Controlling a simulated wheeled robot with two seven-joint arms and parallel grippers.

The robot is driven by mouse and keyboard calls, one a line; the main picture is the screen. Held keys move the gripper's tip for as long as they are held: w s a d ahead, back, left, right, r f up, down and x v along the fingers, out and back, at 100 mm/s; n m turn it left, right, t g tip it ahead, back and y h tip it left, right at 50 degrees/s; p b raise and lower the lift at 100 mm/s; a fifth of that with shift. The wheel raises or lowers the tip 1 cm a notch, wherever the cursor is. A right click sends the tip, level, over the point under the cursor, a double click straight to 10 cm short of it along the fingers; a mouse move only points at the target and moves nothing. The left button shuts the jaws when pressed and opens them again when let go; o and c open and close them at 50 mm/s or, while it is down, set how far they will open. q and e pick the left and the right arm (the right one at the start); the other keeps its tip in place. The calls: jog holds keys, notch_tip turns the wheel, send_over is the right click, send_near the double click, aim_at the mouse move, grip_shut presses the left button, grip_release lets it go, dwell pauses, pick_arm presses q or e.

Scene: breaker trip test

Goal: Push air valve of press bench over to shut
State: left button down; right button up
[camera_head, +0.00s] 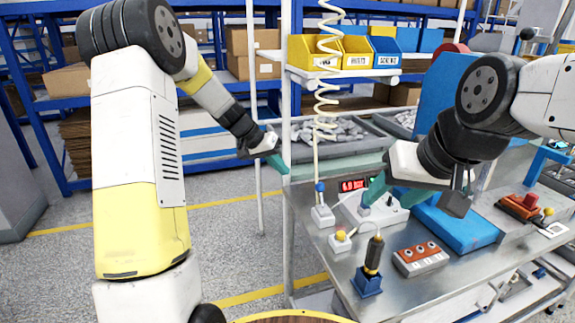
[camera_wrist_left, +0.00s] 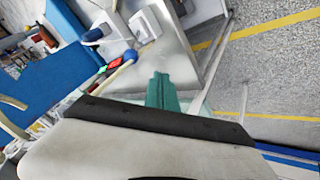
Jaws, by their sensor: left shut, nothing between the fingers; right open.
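On the metal press bench (camera_head: 325,250) stands a white block (camera_head: 322,214) with a blue-knobbed lever, below the coiled white hose. I cannot tell for sure which is the air valve. My left gripper (camera_head: 277,163) is shut and empty, off the bench's left edge, behind and apart from both blocks. In the left wrist view its teal fingers (camera_wrist_left: 164,92) are together, with a blue knob (camera_wrist_left: 92,36) up left. My right gripper (camera_head: 385,192) is open over a grey-white panel and partly hides it.
A red digital display (camera_head: 353,185) stands behind the panel. A screwdriver in a blue holder (camera_head: 368,284), a red-topped box (camera_head: 420,259) and a blue slab (camera_head: 465,230) occupy the bench. Grey bins (camera_head: 335,140) lie behind; a white post rises near the left gripper.

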aim_at(321, 196)
pick_arm(q)
jog(key=d+f, duration=0.5)
jog(key=d, duration=0.2)
jog(key=shift+w+d+f, duration=0.15)
jog(key=shift+w+d, duration=0.25)
jog(key=shift+w, duration=0.05)
